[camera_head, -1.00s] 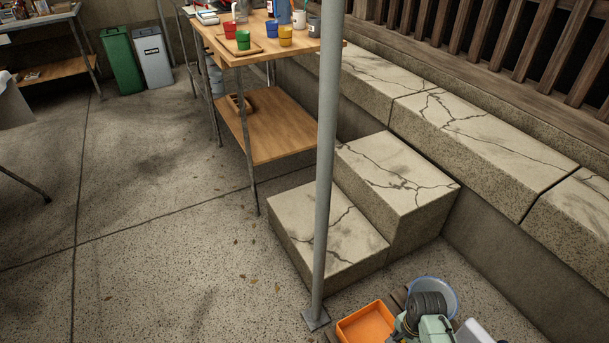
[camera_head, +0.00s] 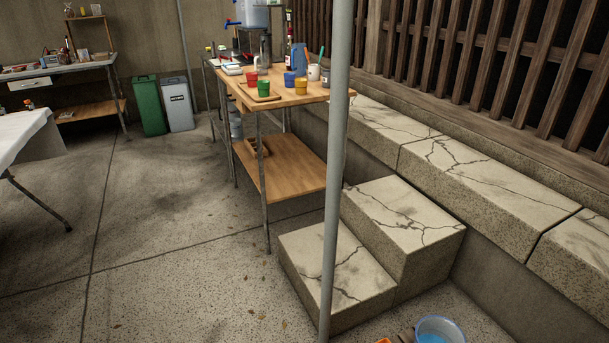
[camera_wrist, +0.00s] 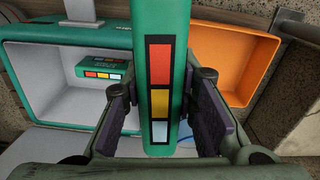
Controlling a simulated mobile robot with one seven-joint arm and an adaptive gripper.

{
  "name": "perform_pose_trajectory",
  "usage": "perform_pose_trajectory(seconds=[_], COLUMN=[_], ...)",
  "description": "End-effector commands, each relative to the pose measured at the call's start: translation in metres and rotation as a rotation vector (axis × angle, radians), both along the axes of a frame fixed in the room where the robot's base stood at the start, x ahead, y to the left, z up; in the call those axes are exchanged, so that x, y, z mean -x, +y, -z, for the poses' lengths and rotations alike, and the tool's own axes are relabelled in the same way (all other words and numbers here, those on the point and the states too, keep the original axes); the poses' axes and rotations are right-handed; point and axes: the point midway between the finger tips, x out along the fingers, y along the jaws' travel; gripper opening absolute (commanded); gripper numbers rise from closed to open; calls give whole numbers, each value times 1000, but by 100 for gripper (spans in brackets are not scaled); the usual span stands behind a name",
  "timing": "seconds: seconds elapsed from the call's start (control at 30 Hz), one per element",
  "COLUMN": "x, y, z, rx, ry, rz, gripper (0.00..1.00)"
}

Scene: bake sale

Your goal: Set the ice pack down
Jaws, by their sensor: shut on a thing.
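The ice pack (camera_wrist: 161,22) is a green block with a red, a yellow and a pale blue square on its face. In the wrist view my gripper (camera_wrist: 164,112) is shut on it, one dark finger pad on each side. Behind it, at the left, is an open green cooler (camera_wrist: 14,85) with a pale grey inside. A second, similar green pack (camera_wrist: 103,68) lies in the cooler. The held pack appears in front of the cooler's right part; whether it touches anything is hidden. My gripper and the held pack are out of the head view.
An orange bin (camera_wrist: 262,52) stands right of the cooler. In the head view a blue tub (camera_head: 441,328) shows at the bottom edge. A metal pole (camera_head: 337,150), stone steps (camera_head: 335,268) and a wooden table (camera_head: 312,93) with cups stand beyond. Open floor lies left.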

Motion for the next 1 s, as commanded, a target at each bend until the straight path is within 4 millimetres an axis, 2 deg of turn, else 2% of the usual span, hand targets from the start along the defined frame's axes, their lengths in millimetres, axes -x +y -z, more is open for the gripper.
perform_pose_trajectory(seconds=[0.17, 0.27, 0.37, 0.5, 0.6, 0.7, 0.8, 0.87, 0.93, 1.0], x=[-31, -52, -74, -103, -114, -119, -121, -121, -123, -128], y=[34, 63, 100, 168, 213, 248, 271, 280, 287, 291], z=[5, 8, 12, 18, 20, 22, 22, 22, 16, 3], rx=[0, -1, 0, -2, -1, -1, 0, -1, 0, 1], ry=[-4, -4, -5, -6, -4, -1, -1, -1, -2, -5], rz=[-147, -263, -406, -650, -807, -927, -1009, -1040, -1062, -1073], gripper=[0, 0, 0, 0, 0, 0, 0, 0, 0, 0])
